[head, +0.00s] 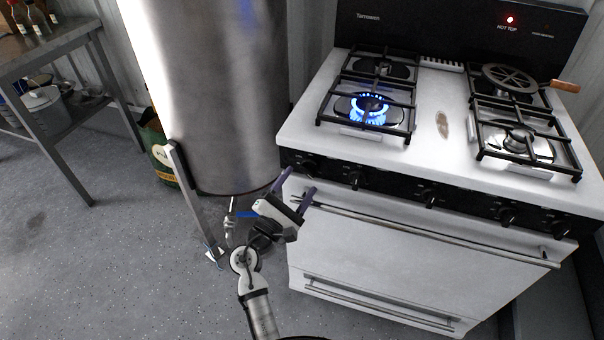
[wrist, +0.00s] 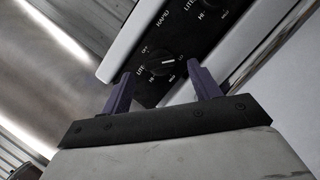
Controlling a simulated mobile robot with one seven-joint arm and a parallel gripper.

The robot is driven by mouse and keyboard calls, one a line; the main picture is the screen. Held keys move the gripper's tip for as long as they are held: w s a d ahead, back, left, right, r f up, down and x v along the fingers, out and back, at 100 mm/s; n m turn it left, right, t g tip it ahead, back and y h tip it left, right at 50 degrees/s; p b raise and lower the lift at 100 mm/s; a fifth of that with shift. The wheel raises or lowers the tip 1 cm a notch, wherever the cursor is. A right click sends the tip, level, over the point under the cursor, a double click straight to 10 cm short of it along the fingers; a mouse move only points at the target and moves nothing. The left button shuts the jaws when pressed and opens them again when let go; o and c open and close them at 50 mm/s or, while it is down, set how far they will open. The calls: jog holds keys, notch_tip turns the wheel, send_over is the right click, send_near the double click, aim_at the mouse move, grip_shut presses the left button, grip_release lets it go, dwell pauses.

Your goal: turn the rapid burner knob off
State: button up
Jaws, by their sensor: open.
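The front-left burner (head: 368,108) burns with a blue flame in the head view. A row of black knobs runs along the stove's front panel; the leftmost knob (head: 308,165) is just beyond my gripper (head: 297,183). In the wrist view, a round black knob (wrist: 161,66) with a light pointer mark sits between the fingertips of my open gripper (wrist: 159,70). The fingers look short of the knob, holding nothing. Labels such as OFF, LITE and HI ring it; its exact setting is unclear. Another label nearby is hard to read.
A long oven handle (head: 430,233) runs below the knobs. A large metal barrel (head: 215,90) stands close on the left, with a metal leg (head: 190,195) beside it. A pan-like grate with a wooden handle (head: 565,86) lies on the back-right burner. The floor at left is open.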

aim_at(309, 169)
jog(key=shift+x, duration=1.3)
jog(key=c, duration=1)
jog(key=shift+f, duration=0.1)
